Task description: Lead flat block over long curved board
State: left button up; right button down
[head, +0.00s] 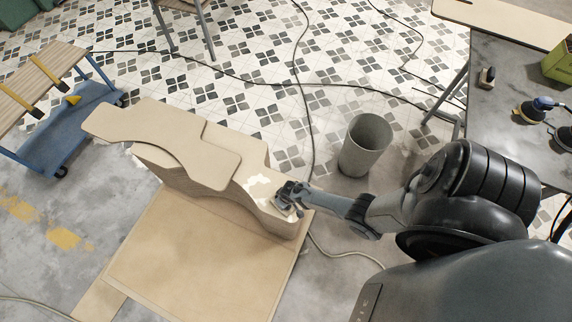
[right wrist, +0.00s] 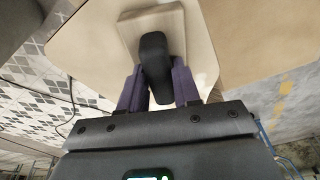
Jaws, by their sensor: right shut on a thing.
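A stack of pale curved boards stands in the middle of the head view. The long curved board (head: 257,181) has bright light patches near its right end, and a shorter curved board (head: 165,140) lies over its left part. My right gripper (head: 288,199) is low at the stack's right end. In the right wrist view my right gripper (right wrist: 156,88) is shut on the dark handle of the flat block (right wrist: 137,28), a pale wooden piece. The block is over the pale board surface (right wrist: 90,55); I cannot tell whether it touches. My left gripper is not in view.
A pale base panel (head: 190,255) lies under the stack. A grey bin (head: 366,145) stands to the right. A dark worktable (head: 500,75) with tools is at upper right, and a blue cart (head: 70,125) at upper left. Cables cross the tiled floor.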

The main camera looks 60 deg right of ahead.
aim_at(276, 197)
jog(key=shift+w+f, duration=0.1)
jog(key=shift+w, duration=0.1)
jog(key=shift+w+a+b, duration=0.1)
jog(key=shift+w+b, duration=0.2)
jog(key=shift+w, duration=0.1)
jog(key=shift+w+a, duration=0.2)
jog(key=shift+w, duration=0.7)
jog(key=shift+w+r, duration=0.2)
jog(key=shift+w, duration=0.1)
jog(key=shift+r, duration=0.1)
jog(key=shift+r+p, duration=0.45)
jog(key=shift+r, duration=0.25)
